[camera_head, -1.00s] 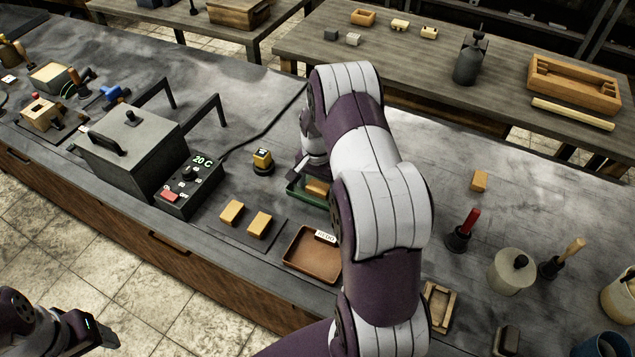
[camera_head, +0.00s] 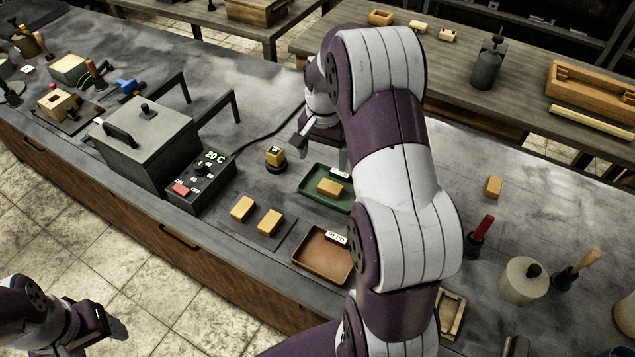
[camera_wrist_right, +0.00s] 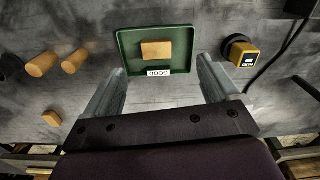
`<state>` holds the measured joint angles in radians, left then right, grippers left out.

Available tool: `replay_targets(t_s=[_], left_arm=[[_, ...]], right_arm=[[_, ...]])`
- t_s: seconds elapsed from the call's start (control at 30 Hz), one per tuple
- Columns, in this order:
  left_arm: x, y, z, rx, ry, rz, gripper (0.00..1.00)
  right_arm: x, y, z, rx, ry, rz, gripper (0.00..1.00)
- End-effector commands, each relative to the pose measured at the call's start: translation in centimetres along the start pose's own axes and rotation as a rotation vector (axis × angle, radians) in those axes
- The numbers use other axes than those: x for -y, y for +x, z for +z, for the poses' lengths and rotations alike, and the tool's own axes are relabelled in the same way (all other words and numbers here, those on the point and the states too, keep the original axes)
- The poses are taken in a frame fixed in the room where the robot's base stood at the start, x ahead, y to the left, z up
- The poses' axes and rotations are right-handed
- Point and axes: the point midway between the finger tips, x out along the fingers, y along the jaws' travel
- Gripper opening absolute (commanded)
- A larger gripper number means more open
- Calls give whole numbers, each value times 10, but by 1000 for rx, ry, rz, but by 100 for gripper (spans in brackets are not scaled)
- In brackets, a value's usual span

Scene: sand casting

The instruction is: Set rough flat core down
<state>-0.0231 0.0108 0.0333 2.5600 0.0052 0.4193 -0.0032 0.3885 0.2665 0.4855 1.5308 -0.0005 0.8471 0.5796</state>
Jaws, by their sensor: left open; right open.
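A tan flat block (camera_head: 331,188), which looks like the core, lies in the green tray (camera_head: 311,197). In the right wrist view the block (camera_wrist_right: 156,50) sits near the middle of the tray (camera_wrist_right: 124,40), whose label reads GOOD. My right gripper (camera_head: 322,152) is open and empty above the tray's far side, clear of the block. In its wrist view the two fingers (camera_wrist_right: 158,80) stand apart with nothing between them. My left gripper (camera_head: 112,331) is open and empty at the lower left, off the table's front edge.
Two similar blocks (camera_head: 256,214) lie on a dark plate. A brown tray (camera_head: 320,271) stands in front of the green one. A yellow-topped device (camera_head: 274,157) and a grey heater box (camera_head: 148,145) are to the left. Another block (camera_head: 494,187) lies right of my arm.

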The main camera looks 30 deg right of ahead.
Motion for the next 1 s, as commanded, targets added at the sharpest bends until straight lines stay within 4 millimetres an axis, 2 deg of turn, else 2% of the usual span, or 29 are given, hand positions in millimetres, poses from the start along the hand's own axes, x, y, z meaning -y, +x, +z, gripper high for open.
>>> replay_targets(t_s=[0.1, 0.2, 0.3, 0.4, 0.53, 0.7, 0.8, 1.0], left_arm=[[0, 0, 0, 0, 0, 0, 68], [0, 0, 0, 0, 0, 0, 68], [0, 0, 0, 0, 0, 0, 68], [0, 0, 0, 0, 0, 0, 68], [0, 0, 0, 0, 0, 0, 68], [0, 0, 0, 0, 0, 0, 68], [0, -12, -1, 0, 0, 0, 68], [0, -12, -1, 0, 0, 0, 68]], right_arm=[[14, -11, 68, -27, -310, -21, 88], [9, -15, 129, -56, -590, -39, 88], [-5, -14, 175, -80, -811, -53, 88], [-18, -12, 202, -94, -943, -60, 88], [-24, -11, 211, -99, -995, -62, 88], [-24, -11, 211, -97, -992, -61, 88], [-24, -23, 210, -97, -991, -61, 88], [-24, -23, 210, -97, -991, -61, 88]])
